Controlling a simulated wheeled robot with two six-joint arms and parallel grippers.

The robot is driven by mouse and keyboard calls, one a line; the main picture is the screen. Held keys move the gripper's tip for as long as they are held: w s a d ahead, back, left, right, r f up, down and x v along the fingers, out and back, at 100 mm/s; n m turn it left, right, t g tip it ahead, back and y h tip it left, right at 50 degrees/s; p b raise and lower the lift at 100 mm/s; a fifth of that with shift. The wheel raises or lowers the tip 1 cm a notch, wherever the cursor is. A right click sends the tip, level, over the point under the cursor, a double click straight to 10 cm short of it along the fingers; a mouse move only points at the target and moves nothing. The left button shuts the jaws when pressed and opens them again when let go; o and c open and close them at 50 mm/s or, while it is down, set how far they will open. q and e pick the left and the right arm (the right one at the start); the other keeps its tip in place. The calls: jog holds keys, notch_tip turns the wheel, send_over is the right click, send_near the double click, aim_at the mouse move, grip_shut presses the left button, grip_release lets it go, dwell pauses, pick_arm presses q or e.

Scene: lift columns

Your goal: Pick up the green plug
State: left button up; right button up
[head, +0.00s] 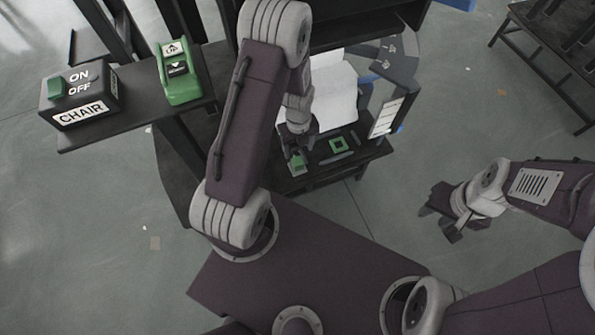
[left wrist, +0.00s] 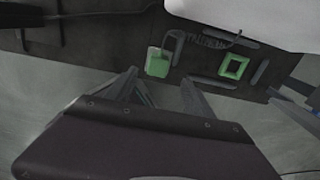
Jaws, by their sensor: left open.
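The green plug (left wrist: 157,64) is a small block with a pale top, lying on the dark bench shelf beside a grey looped cord. In the head view the plug (head: 298,162) shows just below my left gripper (head: 296,148), partly hidden by it. In the left wrist view my left gripper (left wrist: 168,88) has its fingers spread and empty, just on the near side of the plug. I cannot tell whether they touch it. My right gripper (head: 440,218) is open and empty over the floor at the right.
A green square frame (head: 339,145) lies on the shelf (head: 345,163) right of the plug. A white padded seat (head: 334,90) stands behind. At left are a black ON/OFF CHAIR box (head: 82,95) and a green box with labels (head: 178,75). The floor around my right gripper is clear.

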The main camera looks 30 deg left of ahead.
aim_at(298, 161)
pick_arm(q)
jog(key=shift+f+b, duration=1.3)
jog(key=shift+f, duration=0.6)
jog(key=f+b, duration=0.2)
jog(key=f, duration=0.1)
jog(key=f+b, duration=0.2)
jog(key=shift+s+f, duration=0.15)
jog(key=shift+s, duration=0.1)
jog(key=shift+r, duration=0.2)
jog(key=shift+c, duration=0.3)
grip_shut()
jog(key=shift+r+p, duration=0.5)
jog(key=shift+p, duration=0.05)
jog(key=r+p, duration=0.1)
jog(key=r, duration=0.1)
jog(key=d+r+p, duration=0.1)
jog(key=r+p, duration=0.1)
jog(key=shift+s+r, duration=0.1)
jog(key=shift+s, duration=0.1)
jog(key=s+d+r+p, duration=0.4)
jog(key=s+d+r, duration=0.1)
jog(key=d, duration=0.4)
jog(key=shift+d+r+p, duration=0.15)
jog(key=shift+r+p, duration=0.15)
jog(key=shift+r, duration=0.1)
